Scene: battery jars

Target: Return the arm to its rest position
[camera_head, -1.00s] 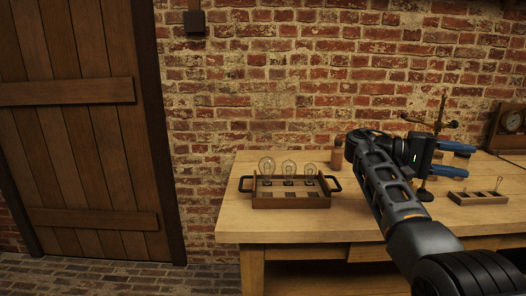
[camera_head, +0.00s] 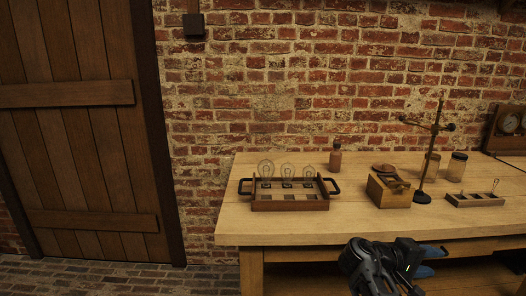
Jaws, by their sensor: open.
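My gripper (camera_head: 432,262), with blue fingers, is at the lower right of the head view, in front of the table's front edge and lower than the tabletop in the picture. It is open, and no object shows between its fingers. My dark arm comes up from the bottom edge of the picture. The wooden table (camera_head: 235,228) stands against the brick wall. A wooden tray (camera_head: 289,205) with black handles is on its left part, with three clear glass bulbs (camera_head: 287,172) upright in it.
A small bottle (camera_head: 335,157), a wooden box (camera_head: 389,191), a dark stand (camera_head: 424,196), glass jars (camera_head: 457,167) and a small wooden block holder (camera_head: 474,199) are on the table. A gauge box (camera_head: 509,130) is at the far right. Bare tabletop lies around the tray.

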